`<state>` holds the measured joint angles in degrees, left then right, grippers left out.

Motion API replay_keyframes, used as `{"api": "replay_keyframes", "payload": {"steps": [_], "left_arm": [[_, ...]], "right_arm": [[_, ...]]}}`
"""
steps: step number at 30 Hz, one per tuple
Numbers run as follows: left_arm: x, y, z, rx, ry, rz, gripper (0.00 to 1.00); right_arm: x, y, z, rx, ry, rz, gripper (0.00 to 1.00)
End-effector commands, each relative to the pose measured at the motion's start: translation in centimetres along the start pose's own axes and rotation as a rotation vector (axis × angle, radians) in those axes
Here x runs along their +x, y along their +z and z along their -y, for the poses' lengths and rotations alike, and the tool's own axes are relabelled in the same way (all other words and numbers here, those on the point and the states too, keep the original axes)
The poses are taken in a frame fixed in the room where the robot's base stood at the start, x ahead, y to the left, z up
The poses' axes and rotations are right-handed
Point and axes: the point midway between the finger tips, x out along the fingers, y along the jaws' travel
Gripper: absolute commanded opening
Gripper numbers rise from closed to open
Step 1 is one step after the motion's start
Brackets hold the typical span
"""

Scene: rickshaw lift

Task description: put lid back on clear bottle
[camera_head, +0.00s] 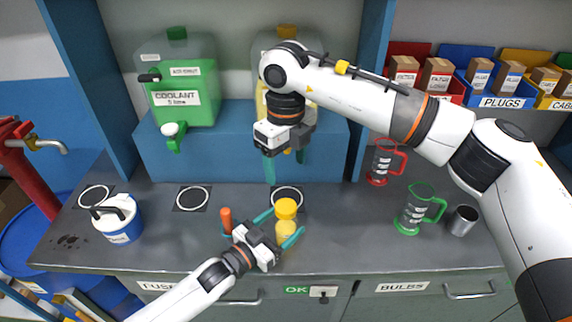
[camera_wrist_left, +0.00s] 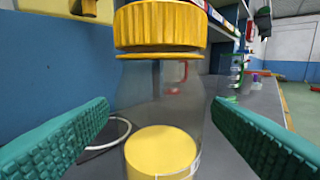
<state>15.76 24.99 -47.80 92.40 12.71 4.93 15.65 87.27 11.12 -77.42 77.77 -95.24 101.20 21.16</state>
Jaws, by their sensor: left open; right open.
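The clear bottle (camera_head: 286,231) stands upright on the grey counter, with yellow contents low inside. In the left wrist view the clear bottle (camera_wrist_left: 160,100) fills the middle. The yellow lid (camera_head: 286,207) sits on top of its neck and also shows in the left wrist view (camera_wrist_left: 160,27); I cannot tell how tightly it sits. My left gripper (camera_head: 278,227) is open, its teal fingers on both sides of the bottle with gaps in the left wrist view. My right gripper (camera_head: 286,162) is open and empty, pointing down above and behind the bottle.
An orange cylinder (camera_head: 226,220) is beside my left gripper. A blue-and-white canister (camera_head: 119,220) stands at left. A green measuring jug (camera_head: 416,211), a red jug (camera_head: 381,162) and a metal cup (camera_head: 462,220) stand at right. A coolant tank (camera_head: 183,90) sits on the blue shelf behind.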

Motion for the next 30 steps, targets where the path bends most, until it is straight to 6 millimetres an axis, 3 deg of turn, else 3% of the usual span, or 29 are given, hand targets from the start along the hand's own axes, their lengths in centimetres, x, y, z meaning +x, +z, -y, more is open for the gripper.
{"api": "replay_keyframes", "payload": {"steps": [9,15,30], "left_arm": [[-6.9,-0.4,0.0,-0.001,0.0,-0.004,0.74],[-9.7,-0.2,0.0,-0.001,0.0,-0.003,0.74],[-10.5,0.0,0.0,0.0,0.0,-0.001,0.74]], "right_arm": [[1.5,0.0,0.0,0.0,0.0,0.0,0.68],[2.0,0.0,0.0,0.0,0.0,0.0,0.68],[2.0,0.0,0.0,0.0,0.0,0.0,0.68]]}}
